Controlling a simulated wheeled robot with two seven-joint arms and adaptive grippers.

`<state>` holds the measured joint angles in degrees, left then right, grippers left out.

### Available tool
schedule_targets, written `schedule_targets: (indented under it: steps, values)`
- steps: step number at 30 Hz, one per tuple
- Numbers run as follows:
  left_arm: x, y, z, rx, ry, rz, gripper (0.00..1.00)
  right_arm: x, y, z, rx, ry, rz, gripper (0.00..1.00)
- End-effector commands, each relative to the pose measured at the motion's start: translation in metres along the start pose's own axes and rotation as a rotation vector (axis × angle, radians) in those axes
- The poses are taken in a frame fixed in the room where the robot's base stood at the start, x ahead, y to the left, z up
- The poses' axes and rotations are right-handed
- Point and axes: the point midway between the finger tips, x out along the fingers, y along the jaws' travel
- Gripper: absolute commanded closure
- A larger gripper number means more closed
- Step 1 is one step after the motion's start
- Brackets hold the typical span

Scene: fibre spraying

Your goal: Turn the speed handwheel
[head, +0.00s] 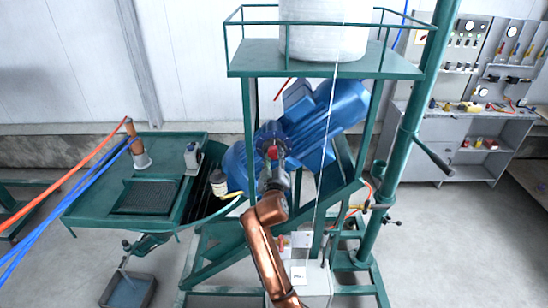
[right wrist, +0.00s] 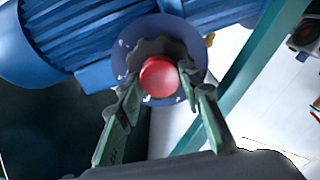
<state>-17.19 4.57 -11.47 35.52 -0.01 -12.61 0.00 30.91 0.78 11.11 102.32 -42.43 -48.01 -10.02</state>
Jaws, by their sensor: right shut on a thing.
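The speed handwheel (right wrist: 135,57) is a dark, lobed knob with a round red centre, in front of a blue dial plate with white marks. It is mounted at the big blue motor (right wrist: 70,35). My right gripper (right wrist: 163,88) has its two green-grey fingers on either side of the handwheel and is shut on it. In the head view the red centre of the handwheel (head: 273,153) shows just beyond my right gripper (head: 272,168), with the rest mostly hidden. My left gripper is not in view.
A green steel frame (head: 250,115) with a platform and white drum (head: 322,30) surrounds the blue motor. A green pipe (head: 408,125) with a lever stands at right. A green table (head: 85,205) is at left. A grey tool bench (head: 465,140) stands at back right.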

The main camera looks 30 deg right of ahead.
Motion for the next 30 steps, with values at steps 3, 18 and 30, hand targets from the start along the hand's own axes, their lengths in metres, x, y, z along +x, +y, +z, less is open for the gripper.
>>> schedule_targets:
  steps: [3, 18, 30]
  values:
    - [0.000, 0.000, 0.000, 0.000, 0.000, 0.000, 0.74, 0.000, -0.002, 0.003, 0.002, -0.005, -0.003, 0.91]
    - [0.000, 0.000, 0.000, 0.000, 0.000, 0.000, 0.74, 0.000, -0.001, 0.001, 0.000, -0.003, -0.001, 0.49]
    - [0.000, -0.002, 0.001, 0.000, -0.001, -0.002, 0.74, -0.012, -0.001, 0.001, 0.001, -0.002, -0.001, 0.49]
